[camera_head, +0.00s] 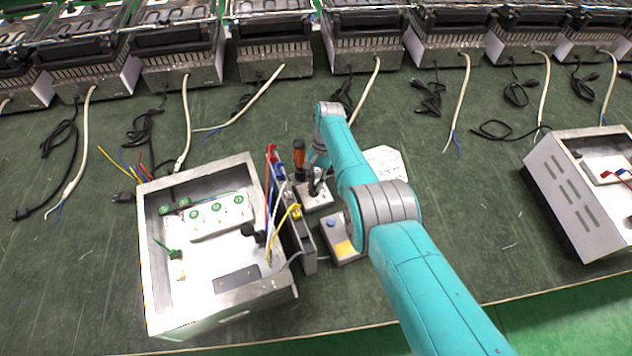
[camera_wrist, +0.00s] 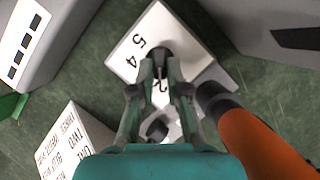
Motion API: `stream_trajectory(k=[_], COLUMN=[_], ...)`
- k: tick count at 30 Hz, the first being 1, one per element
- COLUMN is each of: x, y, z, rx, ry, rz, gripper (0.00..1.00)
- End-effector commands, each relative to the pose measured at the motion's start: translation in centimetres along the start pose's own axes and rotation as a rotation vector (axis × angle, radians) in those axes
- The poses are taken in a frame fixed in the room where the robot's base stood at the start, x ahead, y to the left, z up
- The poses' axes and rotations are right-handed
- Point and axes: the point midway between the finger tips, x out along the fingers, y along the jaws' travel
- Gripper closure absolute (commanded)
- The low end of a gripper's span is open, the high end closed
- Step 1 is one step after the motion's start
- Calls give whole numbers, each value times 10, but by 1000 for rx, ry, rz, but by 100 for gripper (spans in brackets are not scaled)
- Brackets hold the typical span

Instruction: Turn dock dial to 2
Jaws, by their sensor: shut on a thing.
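The dock (camera_head: 316,203) is a small pale box near the middle of the bench, just right of the open metal case. In the wrist view its white top (camera_wrist: 122,62) carries printed numbers; 5, 4 and part of a 2 are readable. The dark dial (camera_wrist: 158,45) sits on this top. My gripper (camera_wrist: 160,75) is shut on the dial from above, and its fingers hide part of it and some numbers. In the head view my gripper (camera_head: 318,173) is over the dock, partly hidden by my arm. The dial's pointer direction cannot be made out.
An orange-handled tool (camera_head: 299,157) stands close beside my gripper; its handle (camera_wrist: 255,140) fills the wrist view's lower right. The open metal case (camera_head: 150,265) with wires is left. A box with a blue button (camera_head: 343,246) is in front. Heater units line the back.

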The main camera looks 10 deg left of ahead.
Motion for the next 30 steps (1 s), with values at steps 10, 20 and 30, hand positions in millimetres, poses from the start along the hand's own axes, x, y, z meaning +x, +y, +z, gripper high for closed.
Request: stream_trajectory(k=[10,20,30], x=[0,0,-42], y=[0,0,0], z=[-1,0,-1], rx=[1,1,1], ry=[2,1,4], rz=[0,-1,-3], gripper=[71,60,60])
